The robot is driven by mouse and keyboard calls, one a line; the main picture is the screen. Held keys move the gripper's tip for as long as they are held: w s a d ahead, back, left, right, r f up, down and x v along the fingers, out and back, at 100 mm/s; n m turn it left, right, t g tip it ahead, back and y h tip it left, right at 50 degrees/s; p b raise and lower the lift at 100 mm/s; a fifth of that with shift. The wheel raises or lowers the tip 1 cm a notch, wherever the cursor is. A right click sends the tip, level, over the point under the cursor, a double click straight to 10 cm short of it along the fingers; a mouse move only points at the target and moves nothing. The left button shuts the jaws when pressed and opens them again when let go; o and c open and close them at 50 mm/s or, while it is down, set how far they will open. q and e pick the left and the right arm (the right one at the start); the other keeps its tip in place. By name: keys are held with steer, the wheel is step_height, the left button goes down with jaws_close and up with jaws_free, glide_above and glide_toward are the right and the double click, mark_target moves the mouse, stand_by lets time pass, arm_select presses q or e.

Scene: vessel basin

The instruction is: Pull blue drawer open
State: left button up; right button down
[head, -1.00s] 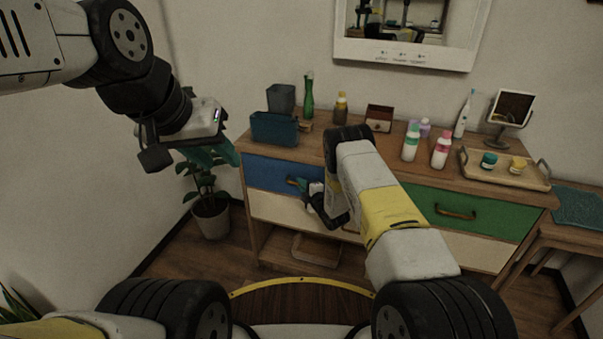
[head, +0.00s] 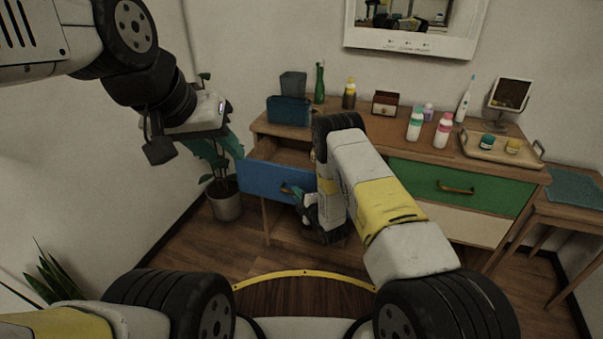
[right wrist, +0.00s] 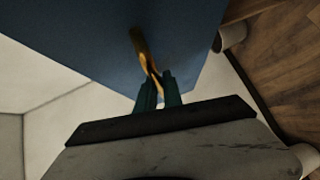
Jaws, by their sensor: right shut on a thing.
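The blue drawer (head: 264,183) is at the left of the wooden dresser and stands pulled out, with its open top showing in the head view. Its brass handle (right wrist: 145,52) is on the blue front (right wrist: 85,25) in the right wrist view. My right gripper (right wrist: 158,90) is shut on the handle; in the head view it (head: 300,195) is at the drawer's front, partly hidden by my right arm. My left gripper (head: 222,150) hangs in the air left of the dresser, well clear of the drawer; its fingers are seen side-on and their gap is unclear.
The dresser top (head: 370,140) holds a teal box (head: 288,111), a green bottle (head: 319,82), other bottles and a tray (head: 500,152). A green drawer (head: 455,188) is at the right. A potted plant (head: 224,202) stands close to the blue drawer's left.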

steer(key=shift+s+a, duration=0.2)
steer(key=shift+s, duration=0.5)
steer(key=shift+s+a, duration=0.15)
steer(key=shift+s, duration=0.55)
steer(key=c, duration=1.8)
jaws_free()
steer(key=shift+o, duration=0.2)
steer(key=v, duration=0.7)
steer(key=shift+s+d, duration=0.2)
steer(key=shift+s, duration=0.15)
